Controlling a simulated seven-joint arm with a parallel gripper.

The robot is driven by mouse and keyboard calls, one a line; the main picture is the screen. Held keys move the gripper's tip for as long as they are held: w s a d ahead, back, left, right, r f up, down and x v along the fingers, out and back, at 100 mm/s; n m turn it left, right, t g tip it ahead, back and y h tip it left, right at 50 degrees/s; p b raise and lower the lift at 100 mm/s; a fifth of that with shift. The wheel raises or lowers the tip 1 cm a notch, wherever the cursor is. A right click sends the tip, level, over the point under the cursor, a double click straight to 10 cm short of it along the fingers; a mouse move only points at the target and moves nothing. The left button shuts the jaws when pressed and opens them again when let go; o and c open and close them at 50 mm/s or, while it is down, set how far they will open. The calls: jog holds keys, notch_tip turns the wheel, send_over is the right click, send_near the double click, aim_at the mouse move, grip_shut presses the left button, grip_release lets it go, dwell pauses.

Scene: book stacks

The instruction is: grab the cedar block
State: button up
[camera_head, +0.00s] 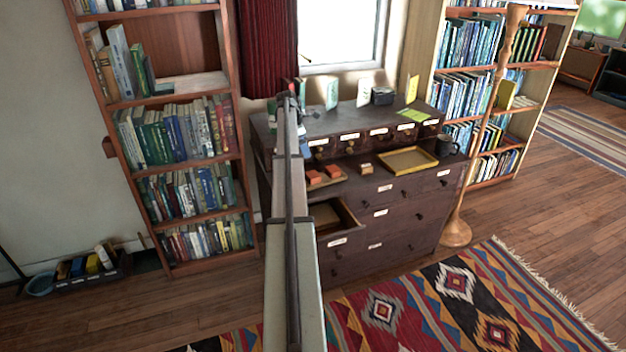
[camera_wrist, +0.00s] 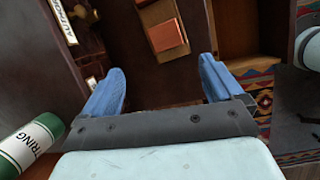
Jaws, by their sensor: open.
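Two orange-red blocks lie on the dark cabinet top in the head view, a left one (camera_head: 313,177) and a right one (camera_head: 333,171), on a thin brown board. A small tan block (camera_head: 366,168) sits to their right. I cannot tell for certain which is the cedar block. In the wrist view one orange-red block (camera_wrist: 166,35) lies on the brown board, beyond and between my fingertips. My gripper (camera_wrist: 162,72) is open, its blue fingers apart with nothing between the tips. In the head view my arm largely hides the gripper.
The cabinet (camera_head: 385,215) has an open drawer (camera_head: 332,214) below the blocks. A yellow-rimmed tray (camera_head: 408,149) and dark mug (camera_head: 446,145) stand to the right. Labelled small drawers (camera_head: 379,132) rise behind. A green-and-white cylinder (camera_wrist: 30,145) is close at the wrist view's lower left.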

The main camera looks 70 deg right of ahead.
jog(key=n, duration=0.2)
send_over(313, 174)
jog(key=w+a, duration=0.1)
jog(key=f, duration=0.8)
jog(key=shift+w+f, duration=0.1)
jog(key=shift+w, duration=0.1)
jog(key=shift+a+x, duration=0.15)
jog(key=shift+x, duration=1.2)
jog(key=shift+a+x, duration=0.15)
jog(key=shift+x, duration=1.15)
jog(key=shift+s, duration=0.1)
jog(key=shift+c, duration=0.3)
jog(key=c, duration=1.1)
